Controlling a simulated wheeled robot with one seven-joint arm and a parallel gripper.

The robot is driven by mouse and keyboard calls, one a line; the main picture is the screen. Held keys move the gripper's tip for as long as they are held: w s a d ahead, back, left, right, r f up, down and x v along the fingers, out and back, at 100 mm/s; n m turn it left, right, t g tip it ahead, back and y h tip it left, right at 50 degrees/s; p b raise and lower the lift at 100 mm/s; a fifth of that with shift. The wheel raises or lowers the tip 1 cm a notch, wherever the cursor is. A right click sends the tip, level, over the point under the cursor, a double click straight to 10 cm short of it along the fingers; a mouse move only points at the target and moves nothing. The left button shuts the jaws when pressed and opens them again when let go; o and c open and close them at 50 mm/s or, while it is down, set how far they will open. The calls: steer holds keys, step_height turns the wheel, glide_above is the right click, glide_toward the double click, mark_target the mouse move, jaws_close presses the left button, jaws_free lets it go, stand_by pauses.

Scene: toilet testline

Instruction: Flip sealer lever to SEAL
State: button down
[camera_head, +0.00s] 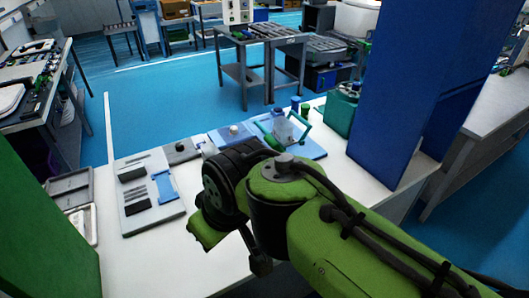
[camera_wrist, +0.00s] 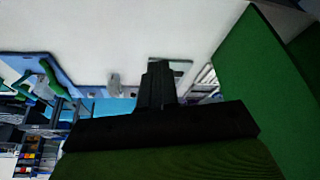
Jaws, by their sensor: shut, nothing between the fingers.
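A device with a green bar-like handle (camera_head: 301,128) stands on a blue plate (camera_head: 316,151) at the back of the white bench. It may be the sealer with its lever, but no SEAL marking is legible. In the wrist view a green handle (camera_wrist: 49,78) shows at the left, on a blue plate. My gripper (camera_wrist: 158,68) shows there as dark fingers held together, shut and empty, apart from that handle. In the head view my green arm reaches over the bench in front of the device and hides part of the bench; the fingertips cannot be made out there.
A grey panel with a blue bracket (camera_head: 164,187) lies left of my arm, and an open grey tray (camera_head: 72,195) lies farther left. A tall blue column (camera_head: 398,95) stands at the right. A green panel (camera_head: 40,215) borders the left. The front bench surface is mostly clear.

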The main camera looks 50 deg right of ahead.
steer(key=w+d+f+n+g+h+b, duration=0.15)
steer(key=w+d+f+g+h, duration=0.35)
steer(key=w+d, duration=0.65)
steer(key=w+d+f+n+g+h+b, duration=0.1)
steer(key=w+d+f+n+g+h, duration=0.15)
steer(key=w+d+f, duration=0.9)
steer(key=w+d+f+n+g+h+b, duration=0.1)
steer(key=w+d+f+n+h, duration=0.2)
steer(key=w+n+h, duration=0.3)
steer(key=f+n+h, duration=0.1)
steer(key=n+h, duration=0.1)
steer(key=n, duration=0.2)
steer(key=shift+d+g, duration=0.15)
steer(key=shift+g, duration=0.2)
steer(key=r+b+x, duration=0.1)
steer(key=r+x, duration=0.1)
steer(key=x, duration=1.1)
steer(key=shift+s+r, duration=0.15)
steer(key=shift+r, duration=0.25)
